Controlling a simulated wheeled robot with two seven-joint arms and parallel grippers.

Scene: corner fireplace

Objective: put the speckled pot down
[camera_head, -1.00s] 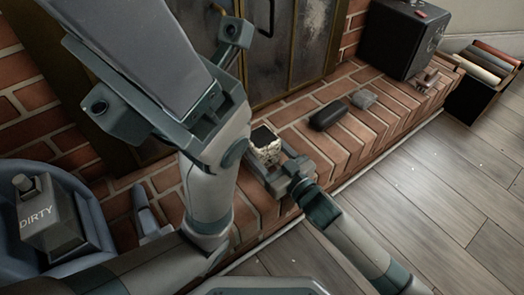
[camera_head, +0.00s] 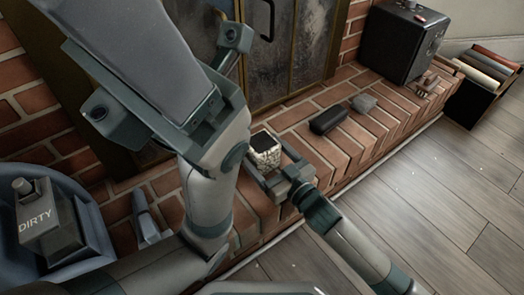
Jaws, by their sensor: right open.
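The speckled pot (camera_head: 266,157), pale with dark marks and a dark top, stands upright on the brick hearth ledge (camera_head: 338,150) in front of the fireplace doors. My right gripper (camera_head: 271,165) reaches in from the lower right with its jaws open. Its fingers are at the near side of the pot, one towards each side. I cannot tell whether either finger touches it. The pot's lower part is partly hidden by the gripper. My left arm crosses the left and middle of the view, and its gripper does not show clearly.
On the hearth to the right lie a dark oblong case (camera_head: 328,119) and a grey block (camera_head: 364,103). A black speaker-like box (camera_head: 400,42) stands beyond. A blue tub (camera_head: 88,205) with a grey "DIRTY" container (camera_head: 47,220) is at left. Wooden floor (camera_head: 420,200) is clear.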

